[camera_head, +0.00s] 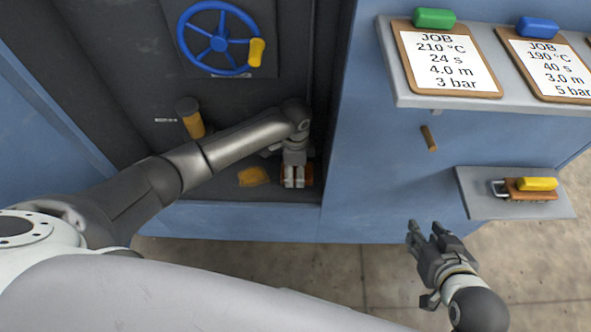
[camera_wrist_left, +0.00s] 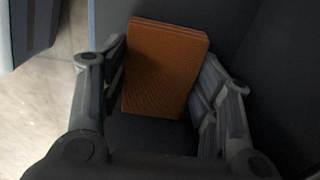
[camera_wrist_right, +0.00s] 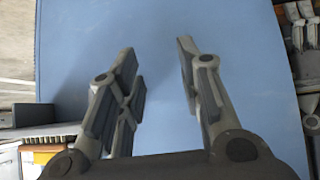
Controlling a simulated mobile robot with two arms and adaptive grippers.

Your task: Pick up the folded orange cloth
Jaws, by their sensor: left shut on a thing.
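The folded orange cloth (camera_wrist_left: 163,68) is a layered rectangular stack between the two fingers of my left gripper (camera_wrist_left: 160,95) in the left wrist view. In the head view the cloth (camera_head: 309,172) shows only partly, behind my left gripper (camera_head: 295,182), in the dark recess of the blue machine. My left gripper is shut on the cloth, its fingers along both sides. I cannot tell whether the cloth still touches the recess floor. My right gripper (camera_head: 430,232) is open and empty in front of the blue panel; it also shows in the right wrist view (camera_wrist_right: 160,80).
A yellow-orange piece (camera_head: 253,176) lies left of the cloth in the recess. A blue handwheel (camera_head: 219,40) and an orange-handled lever (camera_head: 193,122) are above. A shelf (camera_head: 485,200) holds a brush (camera_head: 530,188). Clipboards (camera_head: 447,62) rest on an upper ledge.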

